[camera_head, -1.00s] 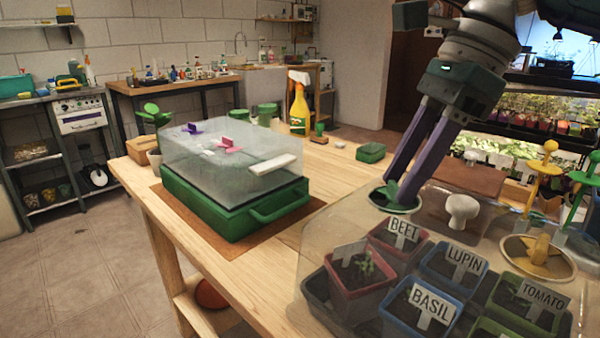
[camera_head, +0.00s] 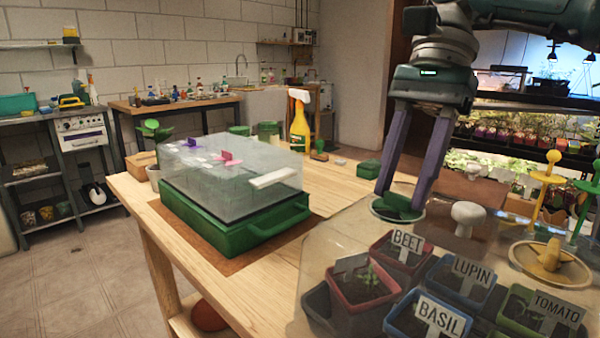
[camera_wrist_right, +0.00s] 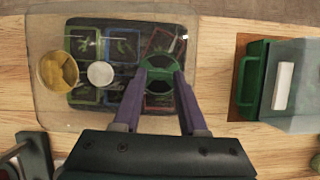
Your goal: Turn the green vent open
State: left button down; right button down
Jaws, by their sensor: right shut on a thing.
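The green vent (camera_head: 398,208) is a round piece with a green raised grip, set in the clear cover (camera_head: 335,245) over the seedling pots. In the right wrist view the green vent (camera_wrist_right: 158,66) shows as a green ring with dark openings beside its middle bar. My right gripper (camera_head: 401,199) comes down from above with its purple fingers on either side of the vent's grip, shut on it. In the right wrist view the fingertips (camera_wrist_right: 160,74) meet the vent, partly hiding it. My left gripper is out of view.
A white knob (camera_head: 468,214) and a yellow vent (camera_head: 549,262) sit on the same cover. A green tray (camera_head: 240,232) under a second clear cover stands to the left on the table. Bare wood (camera_head: 335,181) lies between them.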

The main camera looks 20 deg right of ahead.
dwell(0.5)
jog(key=shift+c, duration=2.2)
grip_release()
jog(key=shift+d+r, duration=0.1)
jog(key=shift+r, duration=0.25)
jog(key=p+v, duration=0.2)
jog(key=v, duration=0.7)
jog(key=shift+w+r, duration=0.1)
